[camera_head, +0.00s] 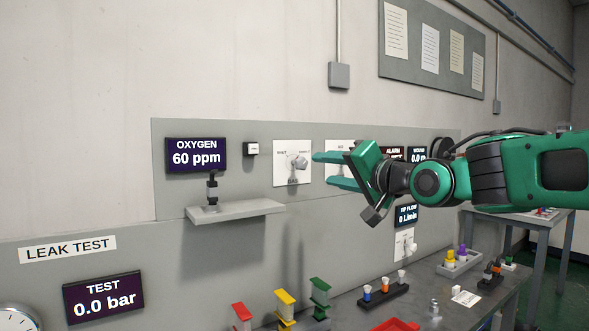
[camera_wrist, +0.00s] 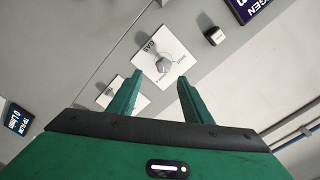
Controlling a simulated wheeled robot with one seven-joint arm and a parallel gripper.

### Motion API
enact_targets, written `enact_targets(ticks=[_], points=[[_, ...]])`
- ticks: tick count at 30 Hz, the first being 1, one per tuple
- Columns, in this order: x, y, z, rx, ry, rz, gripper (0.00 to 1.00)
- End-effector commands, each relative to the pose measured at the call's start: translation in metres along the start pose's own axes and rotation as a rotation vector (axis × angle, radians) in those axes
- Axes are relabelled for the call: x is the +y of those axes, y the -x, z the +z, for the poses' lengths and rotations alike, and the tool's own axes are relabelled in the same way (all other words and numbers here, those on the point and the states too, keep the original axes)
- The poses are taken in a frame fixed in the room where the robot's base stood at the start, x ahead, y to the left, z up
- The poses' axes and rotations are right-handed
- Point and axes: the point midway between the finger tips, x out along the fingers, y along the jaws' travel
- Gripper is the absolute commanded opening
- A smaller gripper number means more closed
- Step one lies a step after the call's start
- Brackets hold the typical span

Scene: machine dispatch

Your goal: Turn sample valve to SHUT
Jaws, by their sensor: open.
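A white valve plate (camera_head: 279,176) with a grey knob (camera_head: 298,162) is on the grey wall panel, marked GAS. Its other lettering is too small to read surely. My gripper (camera_head: 322,170) is open and empty, its green fingers pointing left, just right of this knob in the head view. In the wrist view the GAS knob (camera_wrist: 163,64) lies ahead, between and beyond the fingertips (camera_wrist: 160,78), with no clear contact. A second white plate (camera_head: 340,146) is partly hidden behind my gripper. A third plate with a knob (camera_head: 404,244) is lower right. I cannot tell which is the sample valve.
An OXYGEN display (camera_head: 196,155) reads 60 ppm, above a small shelf (camera_head: 250,208) bearing a dark fitting. A small white-faced box (camera_head: 251,148) sits left of the GAS plate. Below are coloured stands (camera_head: 285,303) and a bench (camera_head: 345,302) with several small parts.

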Motion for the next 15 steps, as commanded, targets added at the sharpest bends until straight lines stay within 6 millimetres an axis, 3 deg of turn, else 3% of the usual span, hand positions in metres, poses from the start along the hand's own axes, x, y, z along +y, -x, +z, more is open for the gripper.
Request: enact_targets(ticks=[5,15], points=[[-0.007,-0.015,0.001,0.000,-0.010,-0.019,0.45],[-0.007,-0.072,0.001,0.000,-0.007,-0.017,0.45]])
